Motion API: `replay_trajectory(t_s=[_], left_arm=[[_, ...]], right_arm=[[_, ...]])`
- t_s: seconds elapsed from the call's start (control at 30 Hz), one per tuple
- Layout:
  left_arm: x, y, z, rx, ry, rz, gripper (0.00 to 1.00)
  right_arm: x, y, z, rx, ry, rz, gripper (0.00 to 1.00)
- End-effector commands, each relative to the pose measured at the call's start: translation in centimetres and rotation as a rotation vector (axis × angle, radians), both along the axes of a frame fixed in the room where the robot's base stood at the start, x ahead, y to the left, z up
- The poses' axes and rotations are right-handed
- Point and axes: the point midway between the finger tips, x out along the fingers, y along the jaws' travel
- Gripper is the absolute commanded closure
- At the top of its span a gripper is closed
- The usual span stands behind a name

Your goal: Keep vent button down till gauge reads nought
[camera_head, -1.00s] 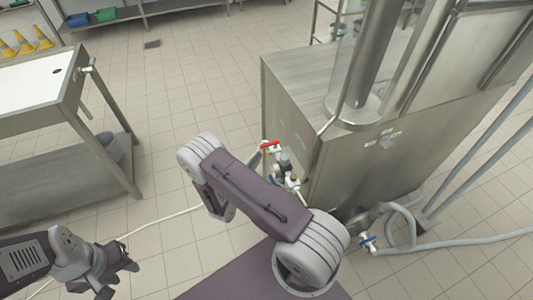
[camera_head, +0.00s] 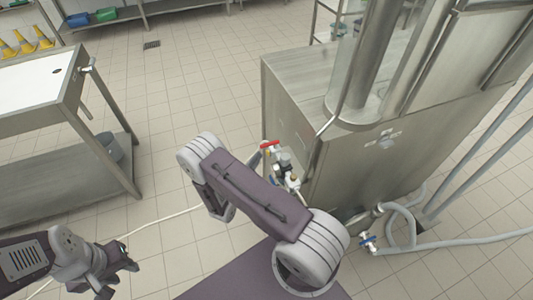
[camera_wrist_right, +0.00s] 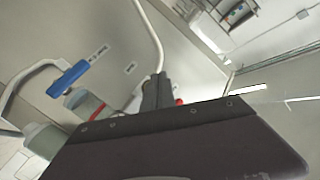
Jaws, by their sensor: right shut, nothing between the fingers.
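My right gripper (camera_wrist_right: 158,92) is shut and empty in the right wrist view. A small red part (camera_wrist_right: 179,101) shows just beside its fingertips, mostly hidden; I cannot tell whether it is the vent button or whether the fingers touch it. In the head view the valve cluster (camera_head: 293,183), with red and blue handles, sits at the steel machine's (camera_head: 300,85) near side. My right arm covers part of that area. No gauge face can be made out. My left gripper (camera_head: 119,280) hangs open and empty at the lower left, away from the machine.
A blue lever (camera_wrist_right: 68,78) and a grey-green cylinder (camera_wrist_right: 85,103) are close by in the right wrist view. Grey hoses (camera_head: 405,235) run at the machine's right. A steel table (camera_head: 60,105) stands left; tiled floor lies between.

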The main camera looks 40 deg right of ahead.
Motion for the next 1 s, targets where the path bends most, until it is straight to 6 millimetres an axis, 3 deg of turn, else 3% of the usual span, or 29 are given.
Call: replay_trajectory(t_s=[1.0], left_arm=[[0.0, 0.0, 0.37, 0.0, 0.0, 0.0, 0.64]], right_arm=[[-0.21, -0.83, 0.02, 0.0, 0.0, 0.0, 1.0]])
